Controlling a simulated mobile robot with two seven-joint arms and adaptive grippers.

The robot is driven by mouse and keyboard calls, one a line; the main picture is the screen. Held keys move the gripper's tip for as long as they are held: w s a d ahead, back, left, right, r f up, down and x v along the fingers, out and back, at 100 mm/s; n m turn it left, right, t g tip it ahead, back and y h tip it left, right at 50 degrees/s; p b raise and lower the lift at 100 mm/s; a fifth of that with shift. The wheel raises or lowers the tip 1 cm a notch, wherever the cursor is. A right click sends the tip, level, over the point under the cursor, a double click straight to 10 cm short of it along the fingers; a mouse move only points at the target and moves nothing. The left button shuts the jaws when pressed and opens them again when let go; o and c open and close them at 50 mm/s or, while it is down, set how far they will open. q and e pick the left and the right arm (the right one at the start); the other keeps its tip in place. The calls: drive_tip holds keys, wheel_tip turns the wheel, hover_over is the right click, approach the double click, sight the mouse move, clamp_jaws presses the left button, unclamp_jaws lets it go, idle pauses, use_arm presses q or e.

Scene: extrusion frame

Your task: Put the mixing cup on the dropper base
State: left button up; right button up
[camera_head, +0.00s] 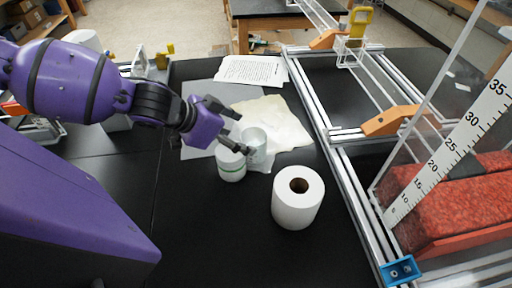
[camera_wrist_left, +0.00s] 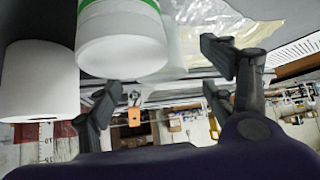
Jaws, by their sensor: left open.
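A clear, see-through cup (camera_head: 258,142), which looks like the mixing cup, stands on the dark table at the edge of a crumpled pale sheet. A short white cylinder with a green band (camera_head: 231,166), perhaps the dropper base, stands just in front of it and to its left. In the left wrist view the white cylinder (camera_wrist_left: 122,45) is large at the top, with a translucent edge beside it. My left gripper (camera_head: 238,131) is open, its fingertips close by the clear cup. In the wrist view its fingers (camera_wrist_left: 160,88) are spread with nothing gripped. My right gripper is not visible.
A white paper roll (camera_head: 298,205) stands to the right in front; it also shows in the wrist view (camera_wrist_left: 38,85). A crumpled sheet (camera_head: 280,122) and a printed page (camera_head: 254,70) lie behind. A metal extrusion frame (camera_head: 340,165) borders the right. The front table is clear.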

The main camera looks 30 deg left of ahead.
sight(254, 140)
use_arm(q)
drive_tip(key=b+x, duration=0.1)
drive_tip(key=x, duration=0.5)
drive_tip(key=shift+w, duration=0.1)
drive_tip(key=shift+d, duration=0.1)
drive_tip(key=c, duration=1.1)
drive_tip(key=shift+r, duration=0.1)
